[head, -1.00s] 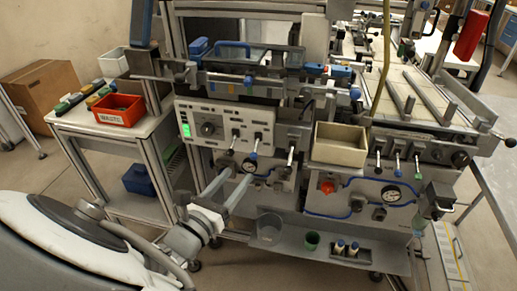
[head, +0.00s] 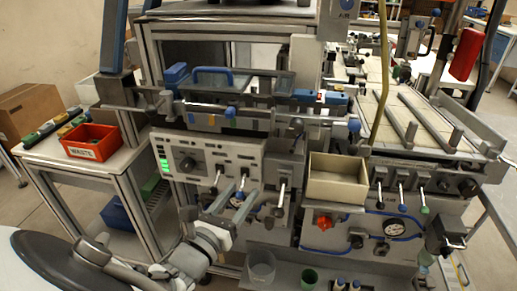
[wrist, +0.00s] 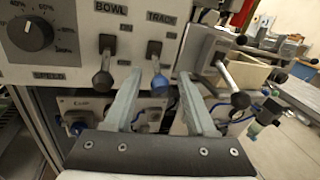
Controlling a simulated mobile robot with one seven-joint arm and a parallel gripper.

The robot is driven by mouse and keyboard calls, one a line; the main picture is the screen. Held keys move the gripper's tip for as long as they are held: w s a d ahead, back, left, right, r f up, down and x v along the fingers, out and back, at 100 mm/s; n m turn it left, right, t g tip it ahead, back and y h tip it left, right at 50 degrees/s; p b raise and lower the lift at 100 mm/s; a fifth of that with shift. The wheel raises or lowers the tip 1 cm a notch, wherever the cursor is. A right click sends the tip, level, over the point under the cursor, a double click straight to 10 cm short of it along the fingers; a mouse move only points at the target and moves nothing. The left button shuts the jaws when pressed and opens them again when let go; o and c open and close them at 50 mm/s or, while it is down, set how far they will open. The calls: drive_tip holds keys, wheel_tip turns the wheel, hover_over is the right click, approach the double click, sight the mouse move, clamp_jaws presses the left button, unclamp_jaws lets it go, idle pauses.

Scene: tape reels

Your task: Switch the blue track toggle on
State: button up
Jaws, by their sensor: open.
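The blue track toggle (wrist: 160,84) has a metal lever and blue knob under the TRACK label in the wrist view. Its lever points downward. In the head view its knob (head: 239,197) is partly crowded by my gripper. My gripper (wrist: 160,77) is open, with one finger on each side of the blue knob in the wrist picture. I cannot tell whether the fingertips reach as deep as the knob. No contact is visible. In the head view my gripper (head: 243,194) is in front of the panel's lower right part.
A dark-knobbed BOWL toggle (wrist: 103,78) stands just left, with the SPEED dial (wrist: 32,34) beyond. To the right, another dark-knobbed lever (wrist: 239,98) sticks out from a grey box. A beige bin (head: 337,181) and red bin (head: 90,143) are farther off.

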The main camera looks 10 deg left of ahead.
drive_tip(key=shift+w, duration=0.15)
drive_tip(key=shift+c, duration=0.3)
clamp_jaws()
idle(1.1)
